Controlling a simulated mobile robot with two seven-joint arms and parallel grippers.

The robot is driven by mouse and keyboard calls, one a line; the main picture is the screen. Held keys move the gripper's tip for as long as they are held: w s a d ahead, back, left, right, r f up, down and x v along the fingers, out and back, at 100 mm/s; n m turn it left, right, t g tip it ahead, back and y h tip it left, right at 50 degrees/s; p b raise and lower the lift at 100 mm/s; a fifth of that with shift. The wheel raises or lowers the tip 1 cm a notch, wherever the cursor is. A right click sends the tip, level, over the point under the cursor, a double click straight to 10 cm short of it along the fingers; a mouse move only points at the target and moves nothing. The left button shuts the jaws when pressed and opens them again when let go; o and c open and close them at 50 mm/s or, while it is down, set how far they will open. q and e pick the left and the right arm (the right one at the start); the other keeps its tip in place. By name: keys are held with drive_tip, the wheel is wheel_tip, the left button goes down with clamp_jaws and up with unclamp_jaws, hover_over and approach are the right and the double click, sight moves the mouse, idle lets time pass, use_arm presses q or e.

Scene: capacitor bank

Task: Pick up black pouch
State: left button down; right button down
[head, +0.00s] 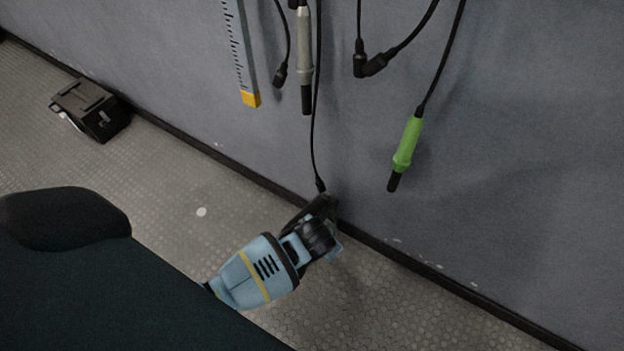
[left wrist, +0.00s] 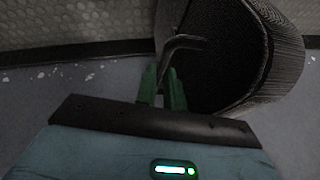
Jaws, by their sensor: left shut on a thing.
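The black pouch (left wrist: 235,65) fills the upper right of the left wrist view as a dark, finely ribbed, rounded body. A bent dark grey strip, perhaps its handle, passes at the fingertips. My left gripper (left wrist: 163,78) has its green fingers close together at that strip, shut on it, beside the pouch body. In the head view, my blue left wrist reaches low beside the wall. A small black shape (head: 323,204) shows just beyond it, probably part of the pouch. The wrist hides most of the grasp there. My right gripper is in neither view.
A black box (head: 90,108) stands on the floor against the wall at the left. Cables with black ends, a grey probe (head: 305,58), a green-handled probe (head: 407,146) and a yellow-tipped ruler-like strip (head: 240,52) hang on the wall. The floor between is mostly clear.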

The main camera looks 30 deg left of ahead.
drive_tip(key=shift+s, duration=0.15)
